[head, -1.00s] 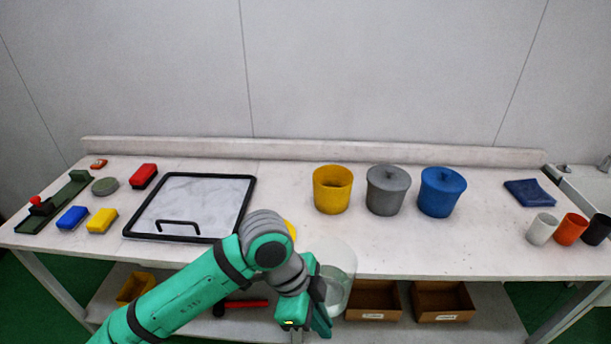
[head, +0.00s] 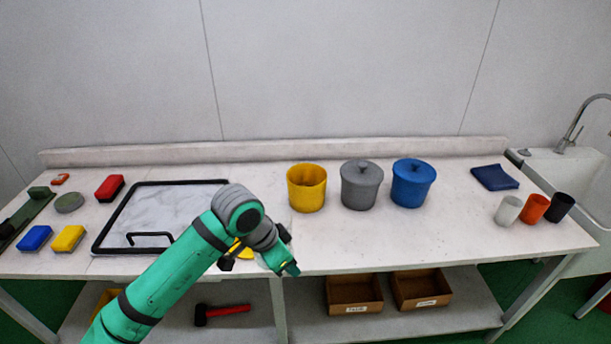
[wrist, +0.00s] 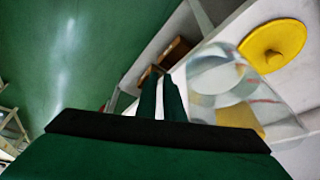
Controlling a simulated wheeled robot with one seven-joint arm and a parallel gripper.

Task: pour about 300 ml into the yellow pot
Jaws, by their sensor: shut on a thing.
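The yellow pot (head: 307,190) stands open on the bench in the head view, left of the grey pot. Its yellow lid (wrist: 273,45) lies on the bench in the wrist view, and a sliver of it shows beside my arm in the head view (head: 243,253). My gripper (wrist: 163,97) is shut on a clear jug (wrist: 225,82), which appears tilted in the wrist view. A yellow shape shows through or behind the jug's wall. In the head view my gripper (head: 284,264) is at the bench's front edge, below and left of the yellow pot. I cannot make out the jug there.
A lidded grey pot (head: 361,187) and a lidded blue pot (head: 412,186) stand right of the yellow pot. A black-framed tray (head: 104,226) is at left. Three cups, including an orange one (head: 533,210), stand at right. The bench front by the pots is clear.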

